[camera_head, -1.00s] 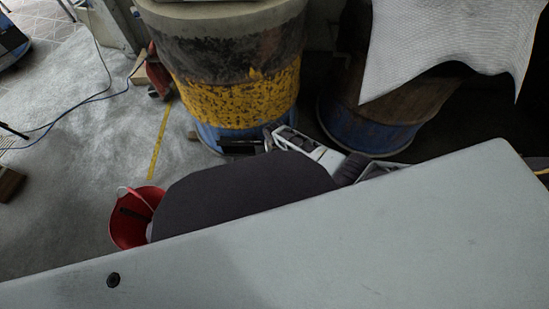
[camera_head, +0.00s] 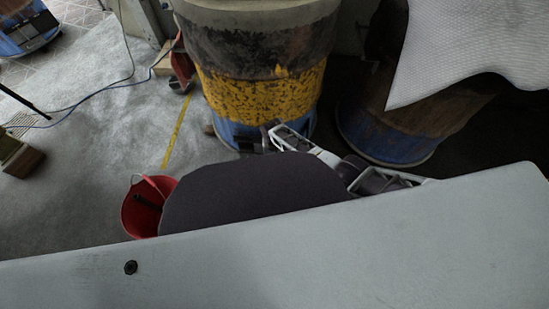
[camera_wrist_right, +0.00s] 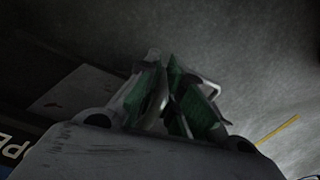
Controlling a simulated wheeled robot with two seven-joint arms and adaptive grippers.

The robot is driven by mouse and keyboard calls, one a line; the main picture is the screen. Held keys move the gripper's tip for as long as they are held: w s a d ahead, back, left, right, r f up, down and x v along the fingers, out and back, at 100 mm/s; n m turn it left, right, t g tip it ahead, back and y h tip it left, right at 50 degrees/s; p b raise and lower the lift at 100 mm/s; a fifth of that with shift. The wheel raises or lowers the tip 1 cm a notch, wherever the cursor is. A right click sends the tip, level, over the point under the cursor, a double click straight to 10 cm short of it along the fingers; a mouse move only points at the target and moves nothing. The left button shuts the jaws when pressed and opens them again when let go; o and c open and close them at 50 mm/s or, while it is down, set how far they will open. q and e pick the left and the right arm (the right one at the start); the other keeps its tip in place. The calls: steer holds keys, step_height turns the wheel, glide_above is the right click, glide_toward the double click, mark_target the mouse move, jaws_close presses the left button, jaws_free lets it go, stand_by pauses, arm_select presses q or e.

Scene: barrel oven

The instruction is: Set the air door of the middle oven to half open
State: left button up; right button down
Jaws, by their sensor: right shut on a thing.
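The middle oven (camera_head: 262,90), a barrel with a black top, a worn yellow band and a blue base, stands at the upper middle of the head view. A small dark part, seemingly its air door (camera_head: 249,144), shows low on the blue base. My right gripper (camera_head: 271,133) is at the base, beside that dark part. In the right wrist view its green-padded fingers (camera_wrist_right: 172,95) are closed together on a thin part, seemingly the door's handle; the contact is dark and mostly hidden. How far the door stands open is unclear. My left gripper is out of view.
A second barrel oven (camera_head: 385,135) stands to the right, partly behind a white patterned sheet (camera_head: 465,45). A red bucket (camera_head: 135,212) stands on the floor at left. A blue cable (camera_head: 95,92) and a yellow floor line (camera_head: 176,130) lie on otherwise mostly clear floor.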

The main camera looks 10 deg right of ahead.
steer(key=shift+w+r, duration=0.15)
steer(key=shift+r, duration=0.05)
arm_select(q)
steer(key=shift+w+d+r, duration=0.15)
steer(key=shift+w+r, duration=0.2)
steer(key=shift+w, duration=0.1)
arm_select(e)
steer(key=c, duration=1.5)
jaws_free()
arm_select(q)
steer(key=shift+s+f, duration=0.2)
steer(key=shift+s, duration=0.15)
arm_select(e)
steer(key=shift+r, duration=0.15)
steer(key=shift+r, duration=0.85)
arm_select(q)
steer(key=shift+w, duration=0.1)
arm_select(e)
steer(key=shift+r, duration=4.95)
